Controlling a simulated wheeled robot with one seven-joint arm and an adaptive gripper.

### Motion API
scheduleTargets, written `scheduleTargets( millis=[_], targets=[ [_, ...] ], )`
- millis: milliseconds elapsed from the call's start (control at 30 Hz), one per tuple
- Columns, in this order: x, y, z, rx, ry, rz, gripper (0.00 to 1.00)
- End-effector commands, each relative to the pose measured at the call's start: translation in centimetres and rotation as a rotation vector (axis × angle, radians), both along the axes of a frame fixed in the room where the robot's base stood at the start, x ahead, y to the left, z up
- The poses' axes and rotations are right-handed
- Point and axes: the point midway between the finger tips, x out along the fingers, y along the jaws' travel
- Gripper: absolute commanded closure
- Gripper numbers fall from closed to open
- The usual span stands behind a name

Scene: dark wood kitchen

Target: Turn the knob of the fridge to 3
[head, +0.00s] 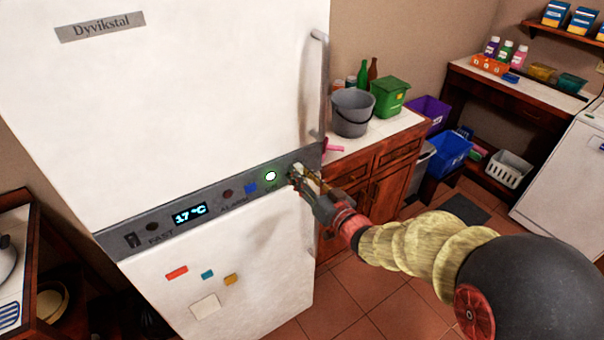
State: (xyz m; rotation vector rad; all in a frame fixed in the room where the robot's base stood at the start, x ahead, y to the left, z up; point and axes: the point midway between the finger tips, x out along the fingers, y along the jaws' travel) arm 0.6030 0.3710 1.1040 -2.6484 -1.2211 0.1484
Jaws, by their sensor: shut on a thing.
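The white fridge (180,110) stands at the left and centre of the head view. A grey control panel (215,204) crosses its front, with a display (189,214) reading 17 °C, a blue button (250,188) and a lit green-white light (270,176). My gripper (296,174) is at the right end of this panel, shut on the knob there. The fingers hide the knob and its markings, so its setting cannot be read. My arm reaches in from the lower right.
A vertical door handle (317,85) rises just above my gripper. A counter to the right holds a grey bucket (352,112), a green bin (390,97) and bottles (368,73). Blue crates (448,152) stand farther right. Floor tiles (395,310) are clear below my arm.

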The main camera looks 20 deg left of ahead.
Motion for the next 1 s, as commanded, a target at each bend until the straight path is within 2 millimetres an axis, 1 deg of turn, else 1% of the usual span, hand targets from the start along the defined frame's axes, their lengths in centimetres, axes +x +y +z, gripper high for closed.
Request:
scheduleTargets(
  millis=[33,500,533,833,1000],
  targets=[
    [-0.06,-0.04,-0.32,0.001,0.010,-0.001,0.98],
    [-0.08,-0.05,-0.40,0.009,0.020,0.000,0.98],
    [-0.08,-0.05,-0.40,0.009,0.020,0.000,0.71],
    [-0.04,-0.02,-0.17,0.010,0.016,0.000,0.54],
    [-0.03,0.00,-0.11,0.010,0.015,0.000,0.54]
  ],
)
